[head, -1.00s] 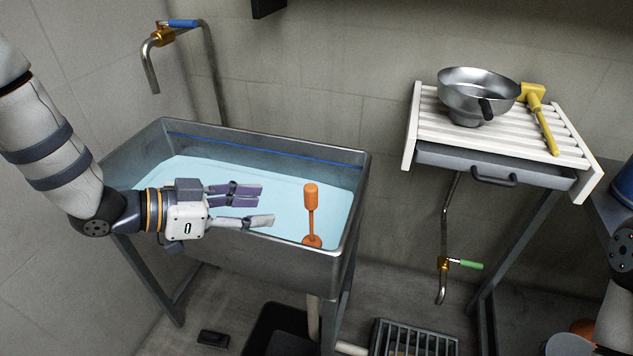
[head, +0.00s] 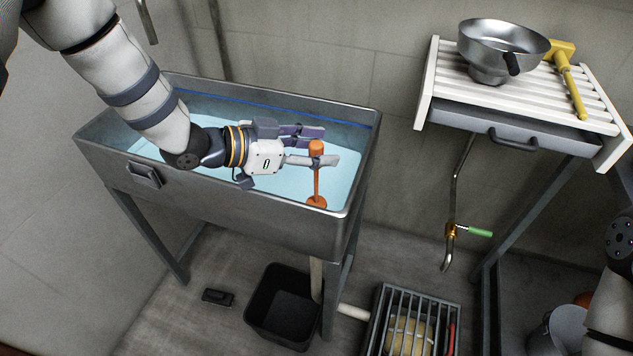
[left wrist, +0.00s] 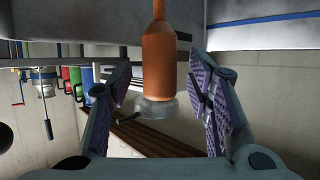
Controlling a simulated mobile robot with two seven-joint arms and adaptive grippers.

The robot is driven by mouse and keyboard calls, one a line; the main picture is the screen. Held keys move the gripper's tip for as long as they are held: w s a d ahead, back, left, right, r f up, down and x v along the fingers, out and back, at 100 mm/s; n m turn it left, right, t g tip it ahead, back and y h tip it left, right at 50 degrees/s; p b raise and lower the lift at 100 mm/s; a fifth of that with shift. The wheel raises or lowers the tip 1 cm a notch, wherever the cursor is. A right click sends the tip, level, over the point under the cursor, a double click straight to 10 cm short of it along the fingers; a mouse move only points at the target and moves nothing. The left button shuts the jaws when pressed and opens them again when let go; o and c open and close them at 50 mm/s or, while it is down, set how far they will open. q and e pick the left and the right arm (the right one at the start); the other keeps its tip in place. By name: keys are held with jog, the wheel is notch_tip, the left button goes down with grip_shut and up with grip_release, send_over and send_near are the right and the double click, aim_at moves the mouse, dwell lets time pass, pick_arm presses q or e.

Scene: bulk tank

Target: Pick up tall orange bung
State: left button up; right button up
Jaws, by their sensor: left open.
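The tall orange bung (head: 317,182) stands upright in the tank's pale blue liquid near its right end, with a thick head, thin rod and round base. My left gripper (head: 324,146) is level and open at the head's height, with one finger on the near side and one on the far side. In the left wrist view, the bung's head (left wrist: 158,62) appears upside down between the open fingers (left wrist: 163,85), with gaps on both sides. The near finger hides part of the bung in the head view. My right gripper is out of view.
The grey tank (head: 230,218) has raised walls around the bung. A white slatted rack (head: 450,95) to the right holds a metal funnel-like bowl (head: 500,48) and a yellow tool (head: 568,82). A black bin (head: 283,305) and a grated box (head: 413,325) are on the floor.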

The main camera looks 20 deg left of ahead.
pick_arm(q)
grip_shut()
